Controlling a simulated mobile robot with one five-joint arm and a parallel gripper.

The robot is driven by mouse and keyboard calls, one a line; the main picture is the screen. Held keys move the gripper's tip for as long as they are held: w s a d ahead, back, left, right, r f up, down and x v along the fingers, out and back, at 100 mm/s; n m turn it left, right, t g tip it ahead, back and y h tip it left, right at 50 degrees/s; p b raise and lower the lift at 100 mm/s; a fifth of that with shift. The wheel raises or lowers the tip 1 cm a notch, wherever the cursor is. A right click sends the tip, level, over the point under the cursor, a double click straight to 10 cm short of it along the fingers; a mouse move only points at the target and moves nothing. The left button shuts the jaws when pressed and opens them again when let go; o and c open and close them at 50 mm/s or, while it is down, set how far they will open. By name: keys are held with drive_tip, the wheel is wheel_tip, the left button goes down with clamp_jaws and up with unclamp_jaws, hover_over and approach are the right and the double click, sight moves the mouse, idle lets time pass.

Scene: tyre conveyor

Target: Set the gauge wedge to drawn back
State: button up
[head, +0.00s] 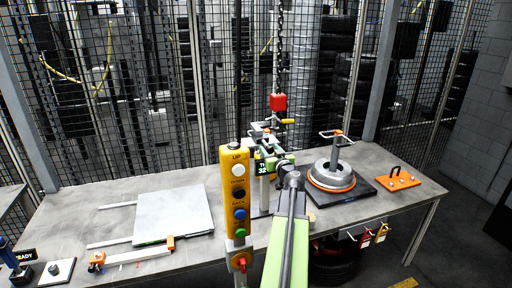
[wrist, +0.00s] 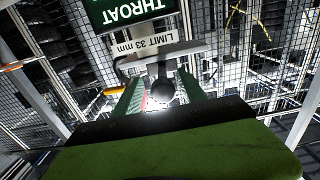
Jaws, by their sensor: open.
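In the wrist view, my gripper (wrist: 160,80) is open, with one green finger on each side of a round dark knob (wrist: 162,91). A pale grey bar (wrist: 160,57) crosses just above the knob, under a label (wrist: 146,40) reading "LIMIT 33 mm" and a green "THROAT" sign (wrist: 125,10). I cannot tell whether the fingers touch the knob, or which part is the gauge wedge. In the head view, my gripper (head: 274,158) is at the gauge, beside its small dark display (head: 262,168); my arm hides much of this area.
A yellow button pendant (head: 237,190) stands in front of the bench (head: 75,212). A red hoist block (head: 278,102) hangs on a chain above the gauge. A grey hub with an orange ring (head: 332,178) and an orange plate (head: 390,182) are right; a pale plate (head: 173,213) is left.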

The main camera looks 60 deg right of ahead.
drive_tip(key=shift+x, duration=0.85)
drive_tip(key=shift+r, duration=0.1)
drive_tip(key=shift+w, duration=0.15)
clamp_jaws()
idle(0.6)
